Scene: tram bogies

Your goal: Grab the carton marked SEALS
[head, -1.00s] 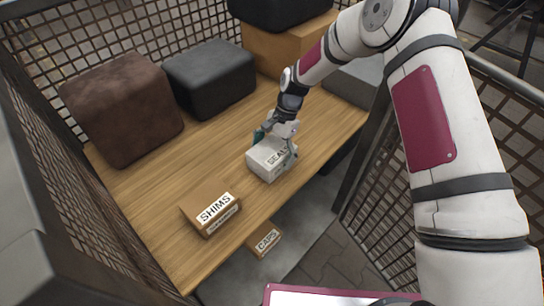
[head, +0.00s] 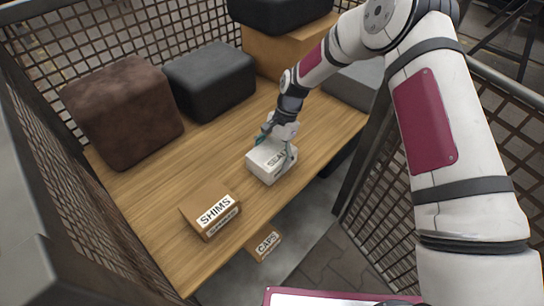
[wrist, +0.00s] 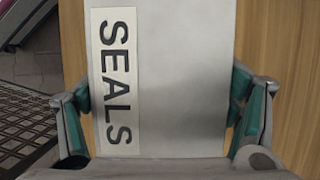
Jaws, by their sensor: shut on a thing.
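The white carton marked SEALS (head: 265,168) is on the wooden shelf near its front edge. In the wrist view the SEALS carton (wrist: 185,75) fills the middle, its label along the left side of its top. My gripper (head: 277,146) is shut on the carton from above; in the wrist view its teal-padded fingers (wrist: 160,115) lie on either side of it. The carton's underside is hidden, so I cannot tell whether it touches the shelf.
A brown SHIMS carton (head: 212,215) lies front left on the wooden shelf (head: 150,205). A CAPS carton (head: 264,245) sits lower, below the shelf edge. Brown (head: 122,112) and black (head: 211,80) blocks stand behind. Mesh walls (head: 425,175) flank the shelf.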

